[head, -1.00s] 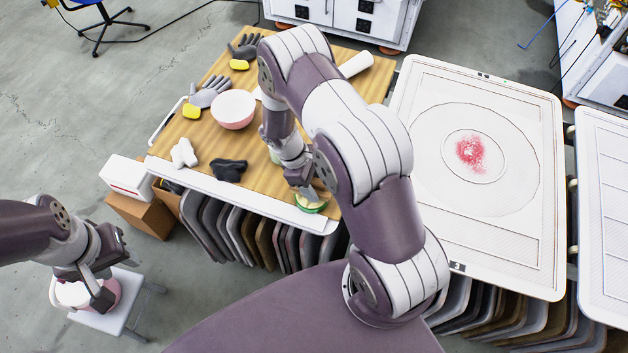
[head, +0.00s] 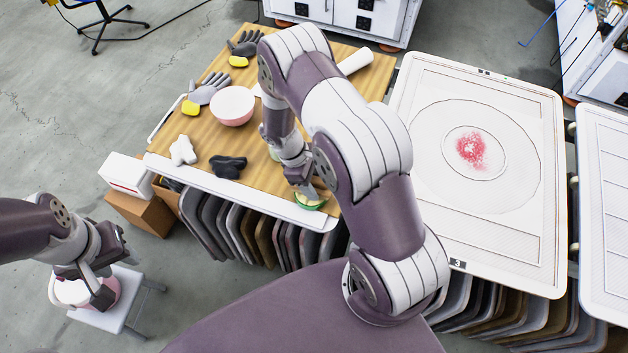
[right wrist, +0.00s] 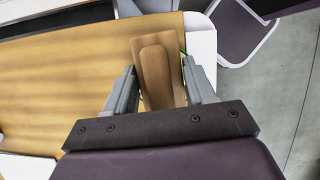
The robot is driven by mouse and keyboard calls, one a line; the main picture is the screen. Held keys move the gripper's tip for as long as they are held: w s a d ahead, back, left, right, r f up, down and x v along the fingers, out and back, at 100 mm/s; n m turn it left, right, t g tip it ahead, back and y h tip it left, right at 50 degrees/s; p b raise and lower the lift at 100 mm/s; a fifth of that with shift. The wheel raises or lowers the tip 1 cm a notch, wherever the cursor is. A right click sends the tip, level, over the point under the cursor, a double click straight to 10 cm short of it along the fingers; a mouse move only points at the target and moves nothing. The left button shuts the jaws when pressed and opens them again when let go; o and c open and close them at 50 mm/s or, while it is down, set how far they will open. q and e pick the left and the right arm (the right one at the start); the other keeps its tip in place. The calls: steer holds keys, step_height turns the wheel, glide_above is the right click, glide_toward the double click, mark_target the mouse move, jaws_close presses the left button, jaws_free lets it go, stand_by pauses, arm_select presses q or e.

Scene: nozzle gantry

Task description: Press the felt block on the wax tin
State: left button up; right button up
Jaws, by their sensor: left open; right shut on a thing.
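The wax tin (head: 310,206) is a small round green container at the front right corner of the wooden table. My right gripper (head: 305,187) is over it and partly hidden by my own arm. In the right wrist view, the gripper (right wrist: 162,95) is shut on the felt block (right wrist: 157,68), a brown block with a raised long grip. Slivers of green show beside the block, so it is over or in the tin; I cannot tell whether they touch. My left gripper (head: 104,277) is open and empty, above a pink-and-white bucket (head: 80,293).
The wooden table (head: 275,185) also holds a pink-white bowl (head: 233,106), grey gloves (head: 208,90), a white lump (head: 183,150) and a black one (head: 228,166). A white panel (head: 480,240) with a red powdery patch stands to the right. The bucket rests on a stool (head: 128,312).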

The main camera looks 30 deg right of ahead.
mark_target(314, 179)
steer(key=shift+s+f+b, duration=0.1)
steer(key=shift+f+b, duration=0.2)
steer(key=shift+f, duration=0.1)
stand_by(1.0)
steer(key=shift+r, duration=0.1)
step_height(314, 179, up, 7)
steer(key=p, duration=0.5)
steer(key=shift+p, duration=0.35)
